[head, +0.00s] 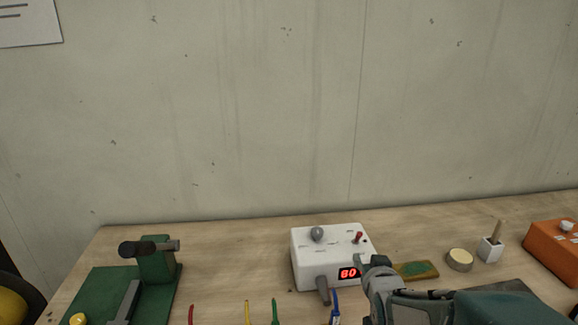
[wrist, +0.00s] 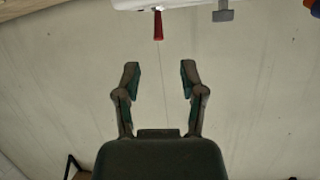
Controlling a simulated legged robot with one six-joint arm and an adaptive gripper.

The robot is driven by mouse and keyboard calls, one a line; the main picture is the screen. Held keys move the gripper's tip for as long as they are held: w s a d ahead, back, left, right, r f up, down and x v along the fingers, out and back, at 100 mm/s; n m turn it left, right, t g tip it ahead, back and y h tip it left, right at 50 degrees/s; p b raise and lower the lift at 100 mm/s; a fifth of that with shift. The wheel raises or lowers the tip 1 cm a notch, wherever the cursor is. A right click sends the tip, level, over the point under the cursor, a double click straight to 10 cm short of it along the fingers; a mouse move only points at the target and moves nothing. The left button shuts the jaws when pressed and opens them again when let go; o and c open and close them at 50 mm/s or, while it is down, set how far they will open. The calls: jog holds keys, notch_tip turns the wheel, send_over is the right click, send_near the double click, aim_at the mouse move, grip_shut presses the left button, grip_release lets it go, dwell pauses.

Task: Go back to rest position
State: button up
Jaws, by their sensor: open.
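My gripper (wrist: 160,78) is open in the wrist view, with its two fingers spread apart and nothing between them. In the head view my arm reaches in from the lower right, and my gripper (head: 372,268) is at the right front edge of a white box with a red display. The white box (head: 308,262) stands on the wooden bench (head: 215,250). A red part (wrist: 158,25) and a grey knob (wrist: 222,12) of the box hang into the top of the wrist view.
A green machine (head: 157,262) stands at the left of the bench. Red, yellow, green and blue tools lie along the front. A green-topped sponge (head: 415,270), a round tin (head: 459,260), a white holder (head: 490,249) and an orange box (head: 553,252) are on the right. The wall is close behind.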

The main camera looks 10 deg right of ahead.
jog(key=s+a+r+n+g+y, duration=0.1)
jog(key=s+a+g, duration=0.3)
jog(key=s, duration=0.6)
jog(key=s+a+r+n+g+y, duration=0.1)
jog(key=s+a+r+g, duration=0.2)
jog(key=s, duration=0.8)
jog(key=shift+a+n+g, duration=0.3)
jog(key=shift+a+g, duration=0.1)
jog(key=shift+g, duration=0.2)
